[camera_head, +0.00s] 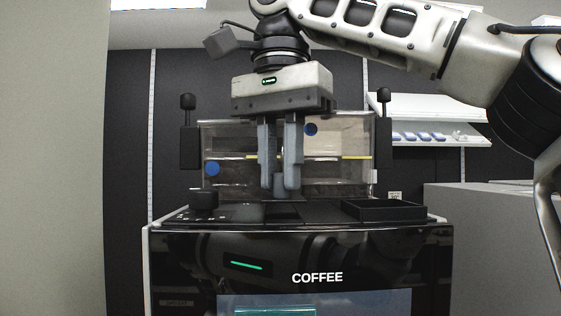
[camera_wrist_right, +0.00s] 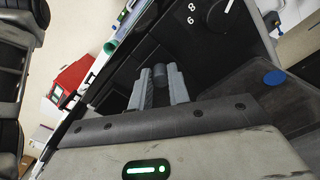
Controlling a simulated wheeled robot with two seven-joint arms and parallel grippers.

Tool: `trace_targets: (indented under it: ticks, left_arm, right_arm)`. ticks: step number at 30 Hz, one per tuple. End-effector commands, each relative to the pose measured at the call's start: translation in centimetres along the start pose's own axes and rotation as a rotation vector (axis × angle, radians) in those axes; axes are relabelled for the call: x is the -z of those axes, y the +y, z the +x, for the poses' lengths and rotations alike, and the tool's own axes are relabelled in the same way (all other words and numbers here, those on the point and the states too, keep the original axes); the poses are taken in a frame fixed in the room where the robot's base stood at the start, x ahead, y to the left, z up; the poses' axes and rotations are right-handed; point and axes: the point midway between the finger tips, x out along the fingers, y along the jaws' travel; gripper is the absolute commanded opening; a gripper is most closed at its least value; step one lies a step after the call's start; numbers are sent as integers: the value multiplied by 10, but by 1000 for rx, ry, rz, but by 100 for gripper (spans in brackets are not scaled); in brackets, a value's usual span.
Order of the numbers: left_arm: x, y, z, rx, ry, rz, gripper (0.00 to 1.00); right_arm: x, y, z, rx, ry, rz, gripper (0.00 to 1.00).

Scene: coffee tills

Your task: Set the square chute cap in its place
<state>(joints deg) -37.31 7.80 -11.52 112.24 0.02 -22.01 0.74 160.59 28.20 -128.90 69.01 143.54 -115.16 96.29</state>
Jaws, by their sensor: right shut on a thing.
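My right gripper (camera_head: 280,188) points straight down over the middle of the black coffee machine's top (camera_head: 325,213). Its two grey fingers are shut on a short grey knob (camera_head: 279,183), which I take to be the grip of the square chute cap. The knob also shows between the fingertips (camera_wrist_right: 160,86) in the right wrist view, as a dark cylinder (camera_wrist_right: 160,72). A dark square patch lies on the machine top below the fingers; I cannot tell whether it is the cap's plate or the chute opening, or whether they touch. My left gripper is not in view.
A clear hopper (camera_head: 225,145) with blue round spots stands close behind the fingers. A black dial (camera_head: 204,200) is on the machine top at left, and a shallow black tray (camera_head: 385,210) at right. Shelves (camera_head: 425,135) are at the back right.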

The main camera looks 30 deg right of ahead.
Motion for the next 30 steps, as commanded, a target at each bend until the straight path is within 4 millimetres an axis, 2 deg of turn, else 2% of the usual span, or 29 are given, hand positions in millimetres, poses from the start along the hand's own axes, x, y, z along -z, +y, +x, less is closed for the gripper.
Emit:
trace_targets:
  ticks: [17, 28, 29, 30]
  left_arm:
    - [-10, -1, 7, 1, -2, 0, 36]
    - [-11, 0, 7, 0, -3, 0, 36]
    - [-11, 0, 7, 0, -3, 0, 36]
    - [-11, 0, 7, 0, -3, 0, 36]
  right_arm:
    - [0, 0, 17, 0, -1, -1, 0]
    - [0, 0, 18, -1, 0, 0, 0]
    - [0, 0, 18, -1, 0, 0, 21]
    - [0, 0, 18, -1, 0, 0, 32]
